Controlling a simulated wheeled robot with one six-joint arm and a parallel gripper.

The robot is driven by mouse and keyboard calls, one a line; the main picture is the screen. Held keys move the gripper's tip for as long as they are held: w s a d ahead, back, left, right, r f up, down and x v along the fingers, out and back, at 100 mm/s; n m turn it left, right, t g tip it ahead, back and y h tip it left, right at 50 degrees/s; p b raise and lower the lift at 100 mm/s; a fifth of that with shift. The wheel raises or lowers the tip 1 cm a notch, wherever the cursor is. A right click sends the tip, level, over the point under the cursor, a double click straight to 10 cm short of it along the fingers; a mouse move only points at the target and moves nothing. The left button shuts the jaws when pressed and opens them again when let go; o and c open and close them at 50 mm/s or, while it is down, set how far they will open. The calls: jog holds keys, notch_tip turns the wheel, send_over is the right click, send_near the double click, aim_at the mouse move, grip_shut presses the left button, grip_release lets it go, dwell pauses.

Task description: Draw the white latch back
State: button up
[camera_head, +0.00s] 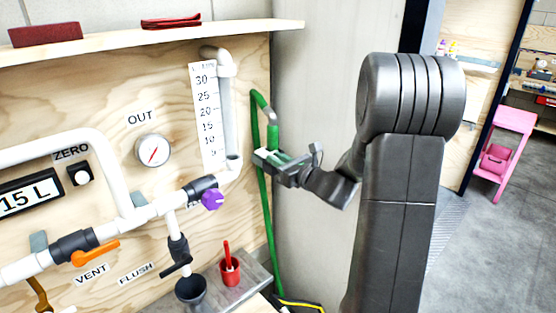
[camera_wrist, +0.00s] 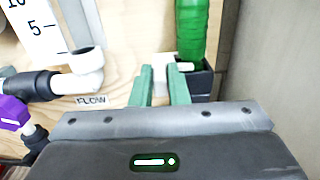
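A small white latch (camera_wrist: 187,67) shows in the wrist view on the black socket (camera_wrist: 203,82) at the foot of the green hose (camera_wrist: 192,30). In the head view my gripper (camera_head: 272,157) is at the board's right edge, just below the bend of the green hose (camera_head: 272,136). The latch cannot be made out there.
White pipes (camera_head: 152,212) with a purple valve handle (camera_head: 212,199) and an orange handle (camera_head: 95,252) run along the wooden board, left of my gripper. A grey wall (camera_head: 308,80) stands close on the right. A metal ledge (camera_head: 252,280) with a red cup (camera_head: 229,272) lies below.

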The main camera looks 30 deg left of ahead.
grip_shut()
jog(key=shift+s+a+b, duration=0.25)
jog(key=shift+s+b, duration=0.5)
jog(key=shift+s, duration=0.3)
jog(key=shift+f, duration=0.1)
jog(key=shift+o, duration=1.8)
grip_release()
jog(key=o, duration=0.3)
jog(key=shift+s+a, duration=0.1)
jog(key=shift+s, duration=0.1)
